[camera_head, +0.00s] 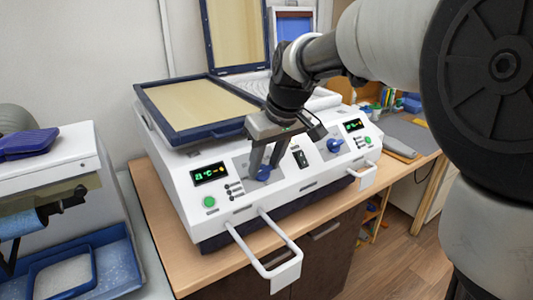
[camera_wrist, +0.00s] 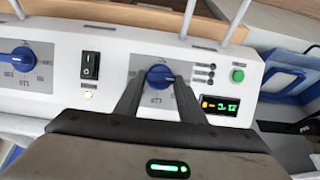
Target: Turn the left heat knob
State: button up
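The left heat knob (camera_head: 264,173) is a blue dial on the machine's white front panel, just right of a green-lit display. It also shows in the wrist view (camera_wrist: 160,76), where the panel appears turned around. My gripper (camera_head: 264,163) reaches down to this knob from above. In the wrist view my gripper's fingers (camera_wrist: 161,80) are apart, one on each side of the knob. They look open around it; whether either finger touches it is hard to tell. The right heat knob (camera_head: 334,145) is a similar blue dial, also in the wrist view (camera_wrist: 23,57).
Between the knobs is a black rocker switch (camera_head: 299,157). Green buttons (camera_head: 209,202) sit at the panel's ends. White handles (camera_head: 285,272) stick out in front. A framed lid (camera_head: 202,104) lies above the left side. Blue trays (camera_head: 100,265) stand at the left.

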jog(key=shift+d+m, duration=0.1)
jog(key=shift+m, duration=0.2)
jog(key=m, duration=0.1)
jog(key=m+y+p, duration=0.1)
jog(key=m, duration=0.1)
jog(key=shift+w+d+g, duration=0.1)
jog(key=shift+d+g, duration=0.1)
jog(key=shift+g, duration=0.1)
jog(key=shift+d+f+m+y, duration=0.1)
jog(key=shift+m+y, duration=0.3)
jog(key=shift+m, duration=0.65)
jog(key=shift+d+m+y, duration=0.1)
jog(key=shift+m+y, duration=0.3)
jog(key=shift+m, duration=0.65)
jog(key=o, duration=1.1)
jog(key=shift+c, duration=0.2)
jog(key=p+v, duration=0.2)
jog(key=v, duration=1.5)
jog(key=shift+d, duration=0.15)
